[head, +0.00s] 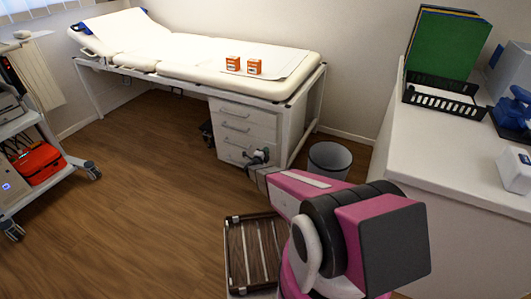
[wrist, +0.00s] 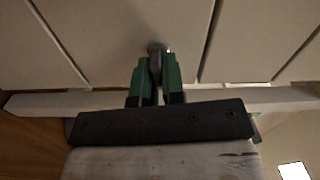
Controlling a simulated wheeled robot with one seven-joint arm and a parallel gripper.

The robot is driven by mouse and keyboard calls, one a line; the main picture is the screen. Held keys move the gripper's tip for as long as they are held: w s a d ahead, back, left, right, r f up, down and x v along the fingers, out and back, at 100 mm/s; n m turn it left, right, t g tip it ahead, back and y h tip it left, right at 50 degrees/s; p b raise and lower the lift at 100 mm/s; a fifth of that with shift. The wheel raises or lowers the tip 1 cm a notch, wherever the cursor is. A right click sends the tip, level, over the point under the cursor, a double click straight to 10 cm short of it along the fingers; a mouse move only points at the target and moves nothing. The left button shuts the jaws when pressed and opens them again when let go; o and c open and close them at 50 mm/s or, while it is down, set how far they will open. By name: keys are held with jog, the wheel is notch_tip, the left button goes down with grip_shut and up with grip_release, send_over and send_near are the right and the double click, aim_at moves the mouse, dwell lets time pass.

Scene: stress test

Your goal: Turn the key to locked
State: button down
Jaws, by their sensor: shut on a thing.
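My gripper (wrist: 155,76) has green fingers and is shut on a small dark key (wrist: 155,68) at the front of the white drawer unit (wrist: 120,25). A small round lock (wrist: 155,46) shows just beyond the fingertips. The fingers hide most of the key, and I cannot tell which way it is turned. In the head view my gripper (head: 260,157) is at the right side of the drawer unit (head: 233,112), near its lowest drawer, under the examination couch.
A grey bin (head: 329,160) stands right of the drawers. A white counter (head: 440,150) is on the right, and a trolley (head: 30,125) with a red case is on the left.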

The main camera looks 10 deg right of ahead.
jog(key=shift+f+m, duration=0.1)
jog(key=shift+m, duration=0.6)
jog(key=c, duration=1.2)
grip_release()
jog(key=shift+s, duration=0.1)
jog(key=v, duration=1)
jog(key=shift+s+a, duration=0.2)
jog(key=shift+s, duration=0.05)
